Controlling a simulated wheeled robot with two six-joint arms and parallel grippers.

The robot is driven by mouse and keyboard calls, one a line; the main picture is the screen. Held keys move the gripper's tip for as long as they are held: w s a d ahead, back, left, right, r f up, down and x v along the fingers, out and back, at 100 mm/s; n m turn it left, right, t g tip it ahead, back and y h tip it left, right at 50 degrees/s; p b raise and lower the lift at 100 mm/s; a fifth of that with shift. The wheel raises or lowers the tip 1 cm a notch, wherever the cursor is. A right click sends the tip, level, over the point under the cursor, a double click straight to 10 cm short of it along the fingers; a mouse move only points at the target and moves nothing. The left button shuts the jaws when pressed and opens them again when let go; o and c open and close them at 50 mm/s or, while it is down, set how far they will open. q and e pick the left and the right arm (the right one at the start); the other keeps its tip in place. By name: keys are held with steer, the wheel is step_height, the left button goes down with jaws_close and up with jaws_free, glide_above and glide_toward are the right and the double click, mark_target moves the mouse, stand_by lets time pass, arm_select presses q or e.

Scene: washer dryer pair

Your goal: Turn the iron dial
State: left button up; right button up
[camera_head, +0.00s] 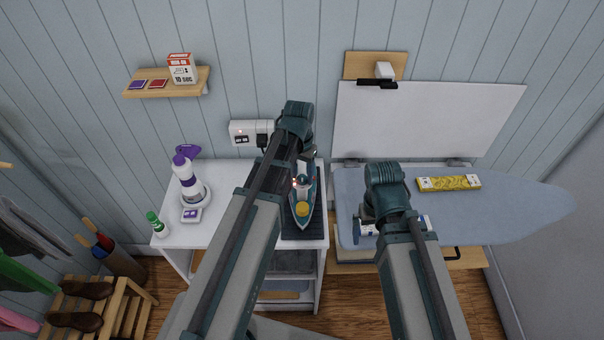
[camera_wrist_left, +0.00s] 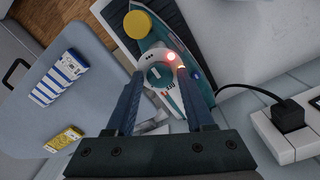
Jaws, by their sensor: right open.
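The teal and white iron (camera_head: 304,217) lies on a dark ribbed mat on the white cabinet. Its round dial (camera_wrist_left: 159,74) shows in the left wrist view, with a lit red lamp (camera_wrist_left: 171,56) beside it and a yellow round cap (camera_wrist_left: 137,24) farther off. My left gripper (camera_wrist_left: 160,73) is open, its two fingers apart and pointing at the dial, one on each side in the picture; I cannot tell whether they touch it. In the head view the left arm partly covers the iron and mat. My right gripper (camera_head: 362,224) is open over the near left part of the ironing board.
The ironing board (camera_head: 520,210) holds a yellow packet (camera_head: 448,183) and a blue-striped packet (camera_wrist_left: 60,78). A purple-topped spray bottle (camera_head: 187,181) and a green-capped bottle (camera_head: 156,224) stand on the cabinet's left. A wall socket (camera_head: 243,132) with a black plug is behind.

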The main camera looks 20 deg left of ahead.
mark_target(300, 177)
arm_select(q)
steer(key=shift+o, duration=1.1)
step_height(300, 177, up, 14)
steer(key=p, duration=1.3)
steer(key=shift+a+p, duration=0.25)
steer(key=shift+p, duration=0.15)
steer(key=shift+w+f, duration=0.1)
steer(key=shift+f, duration=0.2)
steer(key=f+b, duration=0.8)
steer(key=b, duration=0.1)
steer(key=f+b, duration=0.4)
steer(key=f, duration=0.1)
steer(key=shift+d, duration=0.25)
steer(key=shift+r, duration=0.1)
